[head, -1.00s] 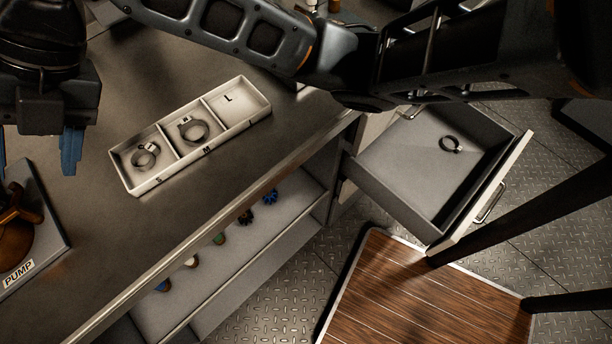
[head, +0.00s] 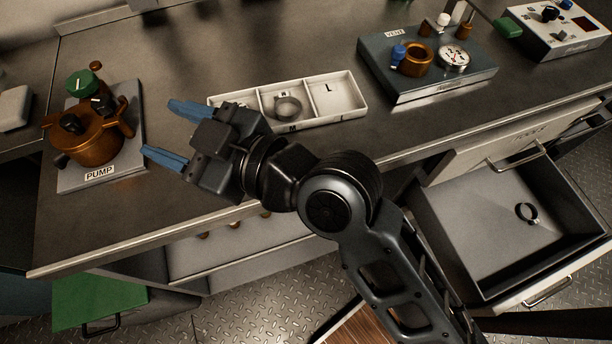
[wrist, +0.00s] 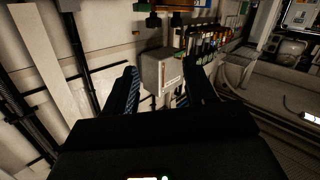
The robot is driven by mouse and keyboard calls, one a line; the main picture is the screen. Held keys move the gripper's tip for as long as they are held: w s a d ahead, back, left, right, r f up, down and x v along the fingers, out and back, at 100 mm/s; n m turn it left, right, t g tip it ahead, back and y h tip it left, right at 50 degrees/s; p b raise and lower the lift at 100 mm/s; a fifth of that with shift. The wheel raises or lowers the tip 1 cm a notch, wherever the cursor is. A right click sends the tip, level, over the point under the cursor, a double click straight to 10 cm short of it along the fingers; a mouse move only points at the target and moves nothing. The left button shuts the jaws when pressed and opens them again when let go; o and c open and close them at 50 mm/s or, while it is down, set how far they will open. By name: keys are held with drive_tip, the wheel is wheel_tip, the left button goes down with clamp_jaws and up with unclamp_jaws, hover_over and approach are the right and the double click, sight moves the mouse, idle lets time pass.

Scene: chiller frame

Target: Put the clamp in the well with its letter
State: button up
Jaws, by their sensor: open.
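A dark ring clamp (head: 526,212) lies on the floor of the open drawer (head: 455,225) at the right of the head view. A white tray (head: 345,118) with wells stands on the bench. Its right well, marked L (head: 332,92), is empty. Its middle well, marked M, holds a grey clamp (head: 287,106). The left well is mostly hidden behind my gripper. My gripper (head: 159,128) is open and empty, in front of the tray's left end in the picture, with its blue fingers pointing left. The wrist view shows both fingers apart (wrist: 163,68) and no clamp.
An orange pump (head: 95,145) on a grey plate stands left of my gripper. A vent unit (head: 425,85) with a gauge stands right of the tray. A control box (head: 560,35) is at the far right. A shelf is under the bench, and a green box (head: 95,300) is at lower left.

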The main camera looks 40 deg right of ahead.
drive_tip(key=s+d+f+m+h, duration=0.1)
drive_tip(key=s, duration=0.1)
drive_tip(key=s+d+f+m+h, duration=0.1)
drive_tip(key=s+d+f+m, duration=0.1)
drive_tip(key=s, duration=0.1)
drive_tip(key=s+d+f+m+h, duration=0.1)
drive_tip(key=s+f+m, duration=0.1)
drive_tip(key=shift+s+d+f+h, duration=0.15)
drive_tip(key=shift+d+f+h, duration=0.1)
drive_tip(key=shift+d+h, duration=0.15)
drive_tip(key=s+d+m+h, duration=0.1)
drive_tip(key=s+d+h, duration=0.1)
drive_tip(key=s+d, duration=0.4)
drive_tip(key=s+d+m+h, duration=0.1)
drive_tip(key=s+d, duration=0.6)
drive_tip(key=s, duration=0.9)
drive_tip(key=shift+d+f+m+h, duration=0.15)
drive_tip(key=shift+m+h, duration=0.25)
drive_tip(key=shift+h, duration=0.1)
drive_tip(key=shift+c, duration=0.5)
